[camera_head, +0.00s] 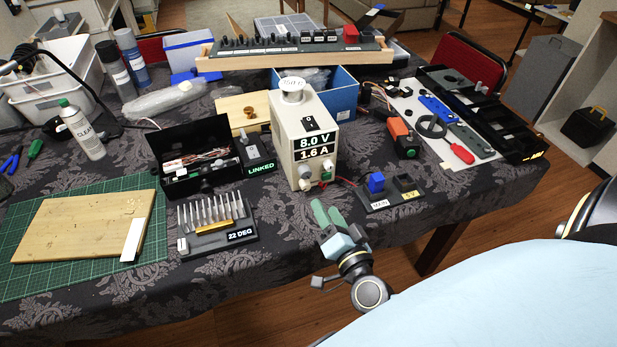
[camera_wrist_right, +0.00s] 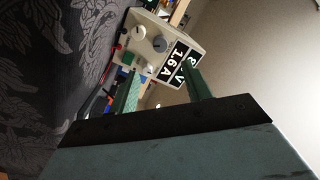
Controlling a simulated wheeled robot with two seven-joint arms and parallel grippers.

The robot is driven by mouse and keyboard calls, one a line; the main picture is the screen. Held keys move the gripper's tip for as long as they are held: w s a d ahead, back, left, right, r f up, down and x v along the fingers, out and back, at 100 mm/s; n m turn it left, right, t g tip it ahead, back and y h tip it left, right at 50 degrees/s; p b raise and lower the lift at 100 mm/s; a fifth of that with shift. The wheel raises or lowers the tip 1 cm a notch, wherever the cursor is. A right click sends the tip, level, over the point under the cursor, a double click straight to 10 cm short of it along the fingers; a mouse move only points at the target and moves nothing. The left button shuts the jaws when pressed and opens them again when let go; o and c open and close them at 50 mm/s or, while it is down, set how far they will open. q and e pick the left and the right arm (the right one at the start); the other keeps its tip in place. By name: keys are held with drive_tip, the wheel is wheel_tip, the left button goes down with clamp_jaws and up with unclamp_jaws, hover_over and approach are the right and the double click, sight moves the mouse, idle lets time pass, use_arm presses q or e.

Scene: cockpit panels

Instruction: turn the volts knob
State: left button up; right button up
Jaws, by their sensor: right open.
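A cream power supply box (camera_head: 288,140) stands upright near the middle of the table. Its display reads 8.0 V and 1.6 A. A round white knob (camera_head: 292,95) sits on its top; the small lettering there is not clear. I cannot tell which knob is marked volts. In the right wrist view the box (camera_wrist_right: 180,35) appears tilted, beyond the fingers. My right gripper (camera_head: 328,209) is open and empty in front of the box, apart from the knobs. My left gripper is not in view.
A stand with a blue switch (camera_head: 376,182) lies right of the box. A holder of metal bits (camera_head: 213,215) marked 22 DEG and a black open box (camera_head: 195,155) are to the left. An orange device (camera_head: 403,138) is at the right. Red wire runs near the box's foot.

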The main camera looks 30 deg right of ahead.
sight(307, 176)
drive_tip(key=w, duration=0.3)
drive_tip(key=w+d, duration=0.1)
drive_tip(key=w, duration=0.3)
drive_tip(key=w+d, duration=0.1)
drive_tip(key=w, duration=0.2)
drive_tip(key=shift+w, duration=0.25)
drive_tip(key=shift+w+b, duration=0.3)
drive_tip(key=shift+c, duration=0.4)
drive_tip(key=c, duration=0.9)
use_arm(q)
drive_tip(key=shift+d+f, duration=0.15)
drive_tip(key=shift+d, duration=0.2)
use_arm(e)
drive_tip(key=shift+m, duration=0.9)
